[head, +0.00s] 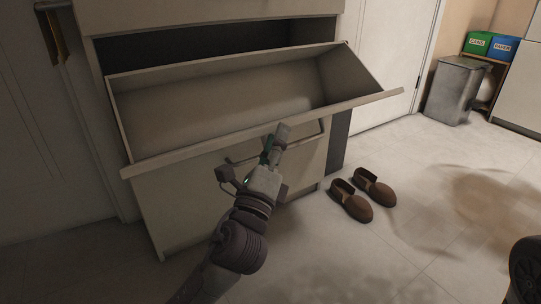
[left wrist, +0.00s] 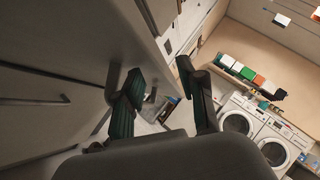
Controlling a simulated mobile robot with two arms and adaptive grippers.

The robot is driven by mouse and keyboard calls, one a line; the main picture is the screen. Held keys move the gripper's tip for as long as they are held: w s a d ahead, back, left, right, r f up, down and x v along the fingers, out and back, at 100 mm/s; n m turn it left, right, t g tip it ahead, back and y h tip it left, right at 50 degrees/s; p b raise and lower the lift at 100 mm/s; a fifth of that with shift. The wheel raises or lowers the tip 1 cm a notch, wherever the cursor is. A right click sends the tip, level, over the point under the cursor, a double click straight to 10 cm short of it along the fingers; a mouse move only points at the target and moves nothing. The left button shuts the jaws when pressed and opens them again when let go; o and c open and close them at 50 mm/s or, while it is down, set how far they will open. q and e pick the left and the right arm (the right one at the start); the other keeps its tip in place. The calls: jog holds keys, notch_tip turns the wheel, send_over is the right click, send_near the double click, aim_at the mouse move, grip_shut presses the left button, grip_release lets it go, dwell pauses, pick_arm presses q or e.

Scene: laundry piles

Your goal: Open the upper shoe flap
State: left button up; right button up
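The upper shoe flap (head: 235,135) of the pale cabinet is tilted far out and its empty inside shows in the head view. My left gripper (head: 276,138) is in front of the flap, just below its front edge. A thin bar handle (head: 310,134) shows beside and behind the gripper. In the left wrist view my left gripper (left wrist: 160,88) has its two fingers apart with nothing seen between them. A pale panel lies close to the left finger; I cannot tell if they touch. My right gripper is not in view.
Brown shoes (head: 352,200) lie on the floor right of the cabinet. A grey bin (head: 455,90) and green and blue boxes (head: 478,43) stand at the back right. Washing machines (left wrist: 240,122) show in the left wrist view. The floor at right is mostly clear.

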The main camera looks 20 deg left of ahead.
pick_arm(q)
jog(key=v, duration=0.2)
jog(key=shift+s+a+f+b, duration=0.25)
jog(key=shift+b, duration=0.1)
